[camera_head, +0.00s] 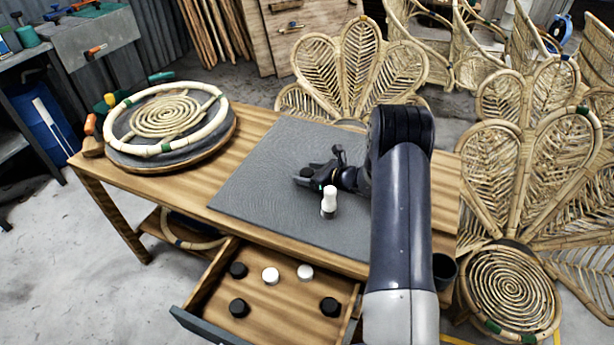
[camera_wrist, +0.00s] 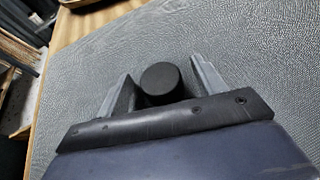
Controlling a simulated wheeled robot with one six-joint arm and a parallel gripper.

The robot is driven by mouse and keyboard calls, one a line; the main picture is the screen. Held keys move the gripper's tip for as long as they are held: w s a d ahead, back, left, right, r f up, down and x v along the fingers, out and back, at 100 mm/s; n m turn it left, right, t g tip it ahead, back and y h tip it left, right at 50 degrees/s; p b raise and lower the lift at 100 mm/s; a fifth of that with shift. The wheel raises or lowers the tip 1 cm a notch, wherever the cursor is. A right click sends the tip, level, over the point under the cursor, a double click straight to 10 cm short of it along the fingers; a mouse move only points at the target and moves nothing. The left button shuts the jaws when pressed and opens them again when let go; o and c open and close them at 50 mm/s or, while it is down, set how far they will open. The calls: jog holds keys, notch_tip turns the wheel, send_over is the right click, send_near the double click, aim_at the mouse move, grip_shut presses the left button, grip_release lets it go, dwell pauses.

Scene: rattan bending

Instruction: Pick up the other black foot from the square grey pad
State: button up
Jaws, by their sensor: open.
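The square grey pad (camera_head: 262,180) lies on the wooden table. A black foot (camera_wrist: 162,79) stands on it between my gripper's two fingers in the wrist view. In the head view this black foot (camera_head: 307,172) is small and partly lost against my dark gripper (camera_head: 318,174). My gripper is open, low over the pad, one finger on each side of the foot; gaps show between the foot and the fingers. A white piece (camera_head: 329,196) stands upright on the pad, just in front of my gripper in the head view.
An open drawer (camera_head: 275,300) below the table's front edge holds several black and white feet. A round rattan frame (camera_head: 115,124) lies on a turntable at the table's left. Rattan chair backs (camera_head: 355,65) stand behind and to the right. The pad's left part is clear.

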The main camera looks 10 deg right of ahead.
jog(key=shift+w+a+f, duration=0.25)
jog(key=shift+w+a, duration=0.2)
jog(key=shift+w, duration=0.05)
jog(key=shift+c, duration=0.4)
jog(key=c, duration=1)
